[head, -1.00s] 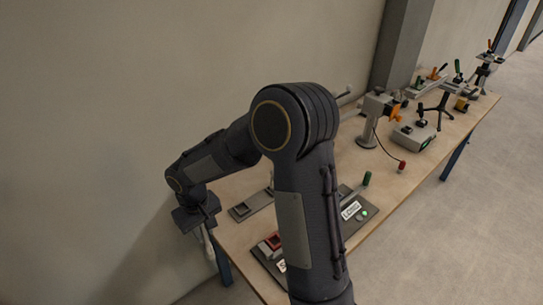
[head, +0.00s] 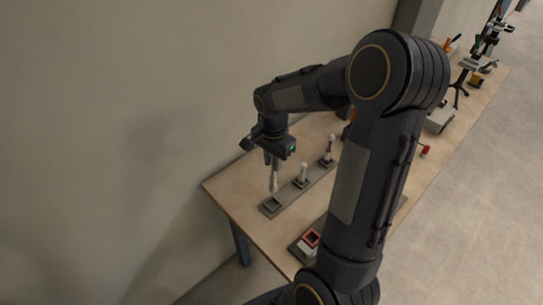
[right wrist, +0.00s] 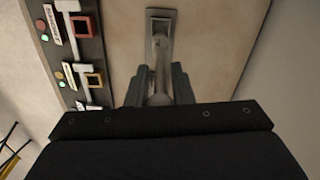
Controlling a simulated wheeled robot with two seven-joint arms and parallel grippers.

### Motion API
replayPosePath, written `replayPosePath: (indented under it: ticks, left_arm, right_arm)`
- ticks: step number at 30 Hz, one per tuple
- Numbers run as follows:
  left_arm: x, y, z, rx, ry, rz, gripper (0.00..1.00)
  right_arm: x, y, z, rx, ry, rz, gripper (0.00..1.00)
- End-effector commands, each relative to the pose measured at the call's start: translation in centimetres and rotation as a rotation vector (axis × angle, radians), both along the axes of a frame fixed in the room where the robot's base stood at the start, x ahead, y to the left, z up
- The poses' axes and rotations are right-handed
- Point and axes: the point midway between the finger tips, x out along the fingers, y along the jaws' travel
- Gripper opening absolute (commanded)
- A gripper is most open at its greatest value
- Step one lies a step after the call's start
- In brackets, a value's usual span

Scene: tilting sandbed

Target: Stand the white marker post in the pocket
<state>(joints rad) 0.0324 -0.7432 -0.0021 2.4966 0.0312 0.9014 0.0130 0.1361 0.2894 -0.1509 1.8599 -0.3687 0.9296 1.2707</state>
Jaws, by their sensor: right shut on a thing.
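The white marker post (head: 273,183) hangs roughly upright from my right gripper (head: 272,160), which is shut on it. In the right wrist view the fingers (right wrist: 160,88) close on the post from both sides. The lower end of the post is just above or at the square pocket (head: 271,205) at the near end of a grey strip (head: 286,194). I cannot tell whether it has entered the pocket. The right wrist view shows the strip's end (right wrist: 161,14) just beyond the post. My left gripper is not in view.
Two other posts (head: 303,172) (head: 329,149) stand along the strip. A dark panel with a red-framed socket (head: 311,237) lies nearby; the right wrist view shows its white levers and buttons (right wrist: 75,55). The wall is close on the left. Bare tabletop surrounds the strip.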

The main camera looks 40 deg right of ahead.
Motion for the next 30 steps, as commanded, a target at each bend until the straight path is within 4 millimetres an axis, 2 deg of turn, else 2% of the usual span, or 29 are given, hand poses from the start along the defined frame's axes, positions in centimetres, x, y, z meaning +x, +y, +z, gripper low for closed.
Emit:
replayPosePath:
  ticks: [30]
  left_arm:
    - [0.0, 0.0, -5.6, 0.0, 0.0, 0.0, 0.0]
  right_arm:
    - [0.0, 0.0, -7.3, 0.0, 0.0, 0.004, 0.0]
